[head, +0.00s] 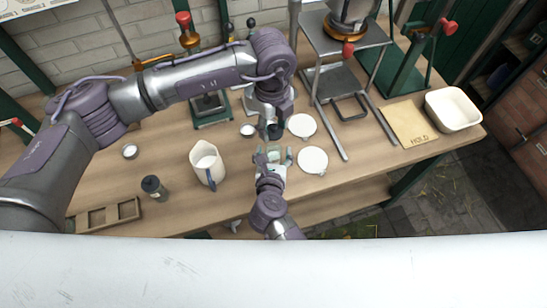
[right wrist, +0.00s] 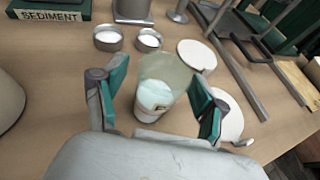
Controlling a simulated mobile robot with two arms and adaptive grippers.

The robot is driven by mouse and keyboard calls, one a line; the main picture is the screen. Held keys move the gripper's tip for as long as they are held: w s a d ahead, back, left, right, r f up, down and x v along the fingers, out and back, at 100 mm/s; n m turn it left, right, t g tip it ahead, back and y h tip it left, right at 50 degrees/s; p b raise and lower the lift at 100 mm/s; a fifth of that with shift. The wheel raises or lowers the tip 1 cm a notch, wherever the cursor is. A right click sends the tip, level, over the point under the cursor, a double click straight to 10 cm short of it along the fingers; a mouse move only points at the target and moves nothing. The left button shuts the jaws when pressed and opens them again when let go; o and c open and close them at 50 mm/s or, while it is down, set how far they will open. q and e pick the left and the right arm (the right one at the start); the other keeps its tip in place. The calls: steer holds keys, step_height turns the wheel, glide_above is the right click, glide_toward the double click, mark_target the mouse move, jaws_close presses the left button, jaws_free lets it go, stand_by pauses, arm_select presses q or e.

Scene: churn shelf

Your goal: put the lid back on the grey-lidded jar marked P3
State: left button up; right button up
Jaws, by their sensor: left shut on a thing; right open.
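A clear jar (right wrist: 155,98) with a pale label stands between the parted fingers of my right gripper (right wrist: 158,108) in the right wrist view. White contents show low in it, and no lid shows on it. Any marking on the label is too small to read. In the head view my right gripper (head: 273,157) is open around the jar, at the front of the table. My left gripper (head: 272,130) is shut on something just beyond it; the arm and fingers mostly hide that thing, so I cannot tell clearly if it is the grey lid.
Two white discs (head: 302,125) (head: 312,161) lie just right of the grippers. A metal stand (head: 345,45), a board marked HOLD (head: 409,122) and a white basin (head: 453,109) are right.

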jaws_close()
arm_select(q)
glide_above(273, 145)
steer(key=s, duration=0.2)
steer(key=shift+w+f, duration=0.1)
steer(key=shift+f, duration=2.4)
steer(key=shift+f, duration=0.85)
steer(key=shift+f, duration=0.65)
steer(key=o, duration=0.8)
step_height(273, 145, up, 12)
steer(key=shift+r, duration=0.1)
